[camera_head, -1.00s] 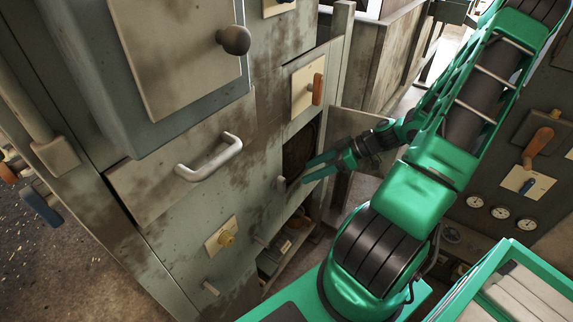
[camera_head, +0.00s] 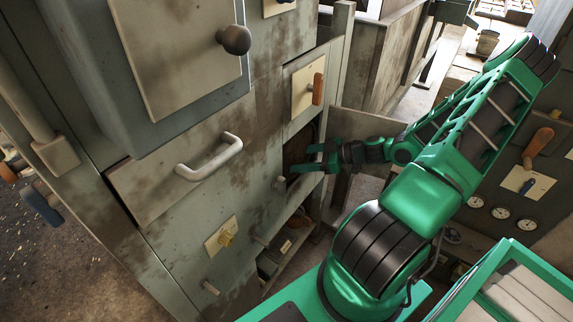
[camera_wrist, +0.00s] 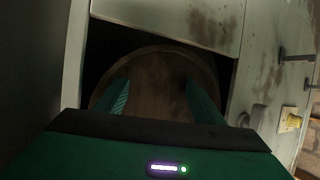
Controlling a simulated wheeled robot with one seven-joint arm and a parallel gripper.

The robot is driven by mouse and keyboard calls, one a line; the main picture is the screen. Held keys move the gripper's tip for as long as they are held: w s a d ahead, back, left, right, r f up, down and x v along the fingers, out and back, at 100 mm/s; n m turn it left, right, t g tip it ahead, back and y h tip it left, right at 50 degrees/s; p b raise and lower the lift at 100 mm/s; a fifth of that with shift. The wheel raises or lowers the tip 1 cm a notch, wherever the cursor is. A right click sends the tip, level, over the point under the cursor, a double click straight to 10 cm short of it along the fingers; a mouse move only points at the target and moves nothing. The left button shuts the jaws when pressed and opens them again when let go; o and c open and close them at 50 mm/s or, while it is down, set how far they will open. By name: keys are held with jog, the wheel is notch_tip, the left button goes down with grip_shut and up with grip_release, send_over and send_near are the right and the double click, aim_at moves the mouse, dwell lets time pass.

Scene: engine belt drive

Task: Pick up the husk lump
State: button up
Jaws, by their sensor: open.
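My gripper (camera_head: 312,158) is open, at the dark square opening in the front of the grey cabinet (camera_head: 255,165). In the wrist view its two green fingers (camera_wrist: 157,92) point into the opening, apart, with nothing held between them. Behind and between them is a round brown wheel or drum (camera_wrist: 160,65) with a paler rim, filling most of the opening. I cannot make out a distinct husk lump in either view. The inside of the opening is dark, and the fingers cover part of it.
A pale drawer handle (camera_head: 210,158), a dark round knob (camera_head: 234,40) and an orange-handled lever (camera_head: 317,90) stick out from the cabinet. An open hatch panel (camera_head: 365,124) stands right of the opening, close to my arm. A low shelf (camera_head: 287,250) lies below.

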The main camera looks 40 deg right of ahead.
aim_at(289, 160)
jog(key=shift+x, duration=2.3)
jog(key=c, duration=1)
jog(key=shift+o, duration=0.2)
jog(key=shift+s+r, duration=0.1)
jog(key=shift+r, duration=0.05)
